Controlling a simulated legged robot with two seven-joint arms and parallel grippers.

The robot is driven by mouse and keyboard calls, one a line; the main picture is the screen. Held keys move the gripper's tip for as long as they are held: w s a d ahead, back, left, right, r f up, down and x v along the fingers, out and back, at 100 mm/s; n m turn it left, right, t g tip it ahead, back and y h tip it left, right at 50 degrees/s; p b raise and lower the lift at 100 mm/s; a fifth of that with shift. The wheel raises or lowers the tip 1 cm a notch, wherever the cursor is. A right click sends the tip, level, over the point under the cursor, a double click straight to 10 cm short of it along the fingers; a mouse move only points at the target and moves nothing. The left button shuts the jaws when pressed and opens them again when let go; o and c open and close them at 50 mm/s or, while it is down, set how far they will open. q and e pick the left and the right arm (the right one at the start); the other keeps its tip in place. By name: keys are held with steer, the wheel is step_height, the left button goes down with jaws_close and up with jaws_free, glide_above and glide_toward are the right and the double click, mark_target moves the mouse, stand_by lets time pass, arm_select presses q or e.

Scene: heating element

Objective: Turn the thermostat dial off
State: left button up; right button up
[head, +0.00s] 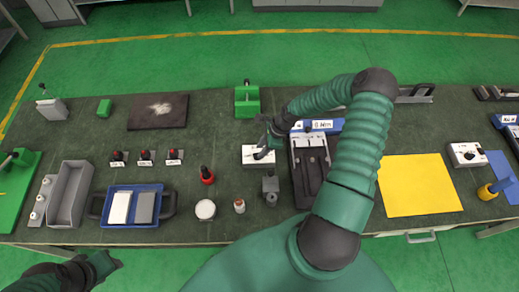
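A small white box (251,150) with dark marks on its top stands near the middle of the dark workbench; it may be the thermostat. My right arm reaches over the bench from the front, and its gripper (266,151) is at the right part of this box's top. The gripper covers that part, so I cannot tell whether a dial is there, whether the fingers touch it, or whether they are shut. A second white box (464,155) with dark knobs stands at the right, beyond a yellow sheet. My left gripper (104,265) is low at the left, off the bench's front edge; its fingers are unclear.
A dark device with a blue back (313,165) stands right of the box, close to my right arm. A grey clamp-like part (270,190) is just in front. A green block (247,101) stands behind. The yellow sheet (418,185) lies flat. A blue tray (133,221) is front left.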

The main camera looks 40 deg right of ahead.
steer(key=shift+x, duration=1.2)
jaws_close()
